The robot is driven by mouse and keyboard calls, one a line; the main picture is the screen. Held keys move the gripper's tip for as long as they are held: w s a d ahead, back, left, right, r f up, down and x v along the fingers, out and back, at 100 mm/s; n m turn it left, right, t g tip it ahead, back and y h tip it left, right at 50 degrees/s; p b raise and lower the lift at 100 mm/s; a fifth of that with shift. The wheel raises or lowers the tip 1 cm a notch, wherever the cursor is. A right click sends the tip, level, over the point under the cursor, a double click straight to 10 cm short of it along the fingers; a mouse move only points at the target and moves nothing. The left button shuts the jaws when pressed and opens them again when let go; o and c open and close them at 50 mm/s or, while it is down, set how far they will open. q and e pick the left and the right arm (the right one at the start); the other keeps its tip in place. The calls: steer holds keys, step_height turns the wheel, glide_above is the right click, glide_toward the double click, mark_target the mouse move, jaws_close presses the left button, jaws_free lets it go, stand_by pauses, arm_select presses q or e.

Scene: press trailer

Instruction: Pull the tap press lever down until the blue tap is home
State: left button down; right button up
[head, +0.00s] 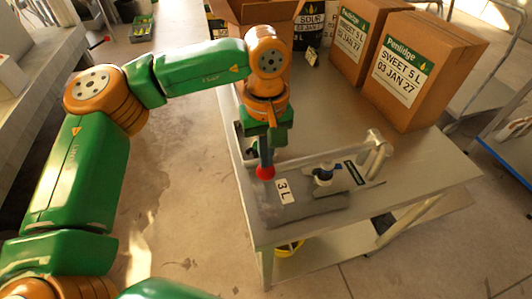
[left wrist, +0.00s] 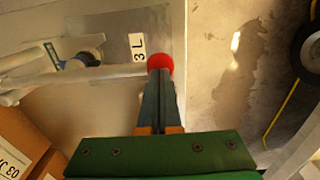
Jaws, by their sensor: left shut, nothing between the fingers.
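The press lever is a pale metal bar (left wrist: 112,72) with a red knob (head: 265,172) at its end, running across the press from its post (head: 376,141). The red knob also shows in the left wrist view (left wrist: 160,62). My left gripper (head: 266,160) points down at the knob, fingers shut with nothing between them. Its tips overlap the knob in both views; I cannot tell if they touch. The tap (head: 324,174), white with dark blue, stands under the lever; its seating is unclear. A grey bag with a "3 L" label (head: 284,191) lies beside it. My right gripper is out of view.
The press sits near the front end of a metal table (head: 240,130). Cartons (head: 412,75) stand on the back right, and an open box (head: 238,12) at the back. A yellow-rimmed bucket (head: 289,248) is under the table.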

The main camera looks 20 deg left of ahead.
arm_select(q)
step_height(320, 180, up, 10)
steer(key=p, duration=0.8)
